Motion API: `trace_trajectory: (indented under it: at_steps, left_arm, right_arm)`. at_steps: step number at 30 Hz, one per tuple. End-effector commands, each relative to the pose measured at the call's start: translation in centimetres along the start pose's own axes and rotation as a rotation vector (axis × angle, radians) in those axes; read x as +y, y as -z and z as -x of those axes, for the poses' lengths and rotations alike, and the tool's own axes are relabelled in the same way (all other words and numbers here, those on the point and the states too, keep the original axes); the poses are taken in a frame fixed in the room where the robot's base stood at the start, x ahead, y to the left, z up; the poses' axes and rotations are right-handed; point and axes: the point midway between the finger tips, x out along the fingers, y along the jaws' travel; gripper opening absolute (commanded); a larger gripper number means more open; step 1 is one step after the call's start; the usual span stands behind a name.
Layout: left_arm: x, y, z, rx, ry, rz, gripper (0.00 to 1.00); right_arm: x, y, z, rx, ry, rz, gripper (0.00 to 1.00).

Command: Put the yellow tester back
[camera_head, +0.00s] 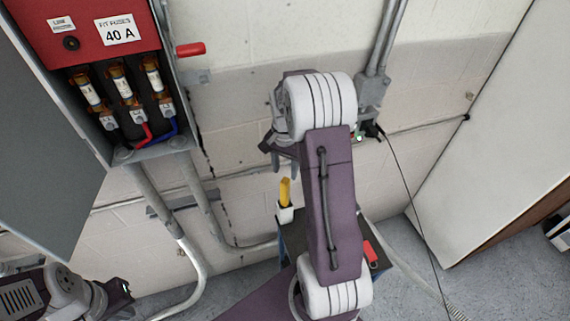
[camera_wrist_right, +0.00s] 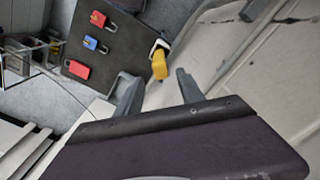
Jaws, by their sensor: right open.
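The yellow tester (camera_head: 285,190) stands upright in a white holder (camera_head: 285,215) at the side of a dark-topped stand. In the right wrist view the tester (camera_wrist_right: 159,67) shows just beyond my fingertips, with the white holder (camera_wrist_right: 160,45) around its far end. My right gripper (camera_head: 284,166) is open and empty above the tester; its two fingers also show in the right wrist view (camera_wrist_right: 156,82), apart from the tester. My left gripper (camera_head: 122,294) is at the lower left, far from the tester; its jaws are too small to judge.
The stand's dark top (camera_wrist_right: 112,60) carries red and blue padlocks (camera_wrist_right: 90,42). An open red fuse box (camera_head: 125,60) with its grey door hangs at the upper left. Grey conduits (camera_head: 180,240) run down the wall. A thin black cable (camera_head: 410,210) hangs right of my right arm.

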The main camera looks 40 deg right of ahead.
Motion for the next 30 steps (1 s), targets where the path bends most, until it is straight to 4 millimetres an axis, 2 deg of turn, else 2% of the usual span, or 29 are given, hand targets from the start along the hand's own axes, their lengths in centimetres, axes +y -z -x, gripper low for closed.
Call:
trace_trajectory:
  at_steps: [3, 9, 14, 17, 20, 23, 24, 27, 30]
  left_arm:
    - [0.0, -0.1, -0.6, 0.0, 0.0, 0.0, 0.0]
    - [0.0, -0.1, -0.8, 0.0, 0.0, 0.0, 0.0]
    - [0.0, -0.1, -0.8, 0.0, 0.0, 0.0, 0.0]
    - [0.0, -0.1, -0.8, 0.0, 0.0, 0.0, 0.0]
    - [0.0, -0.1, -0.8, 0.0, 0.0, 0.0, 0.0]
    - [0.0, -0.1, -0.8, 0.0, 0.0, 0.0, 0.0]
    - [0.0, -0.1, -0.8, 0.0, 0.0, 0.0, 0.0]
    - [0.0, -0.1, -0.8, 0.0, 0.0, 0.0, 0.0]
    - [0.0, -0.1, -0.8, 0.0, 0.0, 0.0, 0.0]
  right_arm:
    - [0.0, 0.0, 1.8, 0.003, 0.003, 0.0, 0.45]
    - [0.0, 0.0, 3.7, 0.001, 0.001, 0.0, 0.45]
    - [0.0, 0.0, 4.0, 0.0, 0.0, 0.001, 0.45]
    - [-0.3, -1.3, 3.8, 0.002, 0.004, 0.06, 0.45]
    - [-0.9, -5.2, 2.9, 0.01, 0.017, 0.251, 0.45]
    - [-0.8, -10.3, 1.6, 0.029, 0.038, 0.511, 0.45]
    - [-0.4, -12.2, 1.1, 0.037, 0.046, 0.611, 0.45]
    - [0.8, -16.1, 0.0, 0.056, 0.061, 0.827, 0.45]
    - [2.1, -18.7, -0.8, 0.07, 0.071, 0.979, 0.45]
